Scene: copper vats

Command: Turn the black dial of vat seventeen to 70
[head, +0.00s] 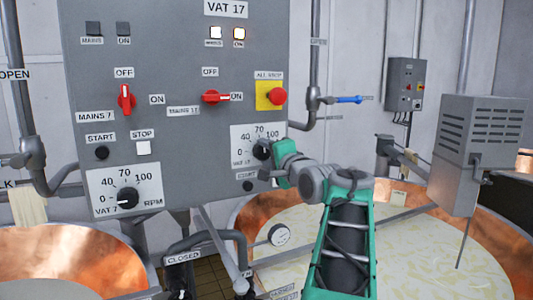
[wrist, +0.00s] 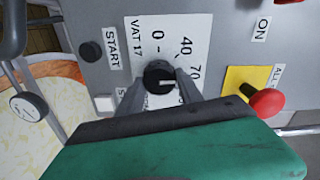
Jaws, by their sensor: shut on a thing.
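The black dial of vat 17 (head: 262,149) sits on a white scale plate (head: 244,136) low on the right of the grey panel. In the wrist view the black dial (wrist: 157,74) is between my two fingers, and my gripper (wrist: 160,82) is shut on it. A white mark on the dial points to the right in that view, roughly toward the 70. The 0 and 40 also show there; the 100 is hidden behind a finger. In the head view my gripper (head: 270,152) reaches the dial from the right and partly covers the plate.
A red all-stop button (head: 278,96) on a yellow plate is just above my gripper. The red MAINS 17 switch (head: 215,97) lies level toward ON. Two lamps under VAT 17 are lit. Vat 7's dial (head: 125,198) is lower left. A copper vat (head: 470,225) stands right.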

